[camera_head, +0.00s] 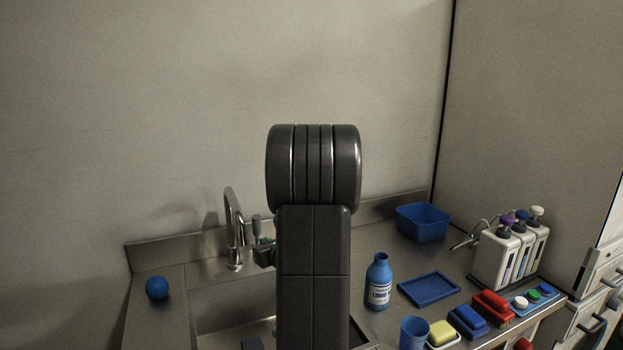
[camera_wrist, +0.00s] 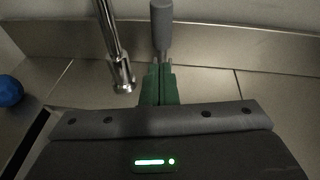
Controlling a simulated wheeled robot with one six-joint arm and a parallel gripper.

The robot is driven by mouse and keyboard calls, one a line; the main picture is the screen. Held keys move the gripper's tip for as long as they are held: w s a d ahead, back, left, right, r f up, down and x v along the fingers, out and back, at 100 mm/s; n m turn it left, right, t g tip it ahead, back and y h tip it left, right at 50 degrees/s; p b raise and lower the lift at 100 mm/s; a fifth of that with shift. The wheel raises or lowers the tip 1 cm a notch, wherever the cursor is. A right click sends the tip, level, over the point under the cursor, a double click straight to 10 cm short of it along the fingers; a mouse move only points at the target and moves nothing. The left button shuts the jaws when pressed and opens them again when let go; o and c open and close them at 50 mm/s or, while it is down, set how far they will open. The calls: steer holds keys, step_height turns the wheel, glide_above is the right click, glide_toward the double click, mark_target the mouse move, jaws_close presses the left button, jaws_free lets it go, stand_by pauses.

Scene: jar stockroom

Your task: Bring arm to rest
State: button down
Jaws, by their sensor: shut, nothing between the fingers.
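My gripper (camera_wrist: 160,72) shows in the wrist view with its two green fingers together and nothing between them. It is over the back of the sink counter, just in front of a grey upright handle (camera_wrist: 161,28). Whether the fingertips touch the handle I cannot tell. The metal faucet (camera_wrist: 116,55) is just left of the fingers. In the head view my raised arm fills the middle and hides most of my gripper; only a dark part shows at its left, near the faucet (camera_head: 234,225).
A blue ball (camera_head: 157,288) sits on the counter's left. Right of my arm are a blue bottle (camera_head: 379,285), a blue tray (camera_head: 429,289), a blue bin (camera_head: 423,222), a blue cup (camera_head: 414,333), coloured blocks and white pump dispensers (camera_head: 497,260). The wall stands behind.

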steer(key=f+b, duration=0.1)
steer(key=b, duration=0.2)
steer(key=s+f+t+b, duration=0.1)
steer(key=b, duration=0.2)
steer(key=shift+d+y, duration=0.2)
steer(key=shift+y, duration=0.1)
steer(key=shift+r+t+b, duration=0.15)
steer(key=shift+t+b, duration=0.15)
steer(key=shift+b, duration=0.2)
